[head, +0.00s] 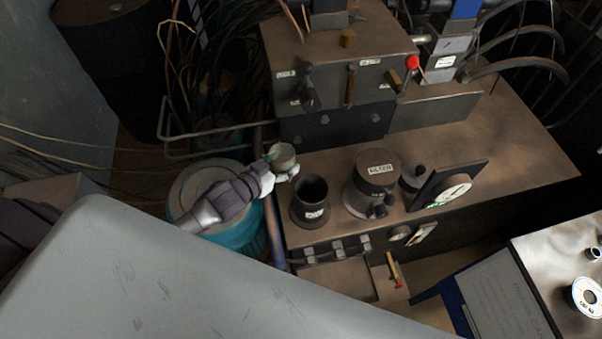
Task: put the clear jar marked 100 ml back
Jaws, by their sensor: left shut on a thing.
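My left gripper (272,174) comes in from the left over the left edge of the brown machine top. It is shut on a small clear jar (282,156), which looks greenish and pale. The jar is held beside the machine's left edge, left of the dark open cup. Any marking on the jar is too small to read here. My right gripper is not in view.
A dark open cup (311,201) and a larger lidded pot (372,184) with a label stand on the machine top (510,155). A dial gauge (452,192) is at their right. A teal drum (205,190) stands below my left arm. A metal-topped unit (560,262) is at lower right.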

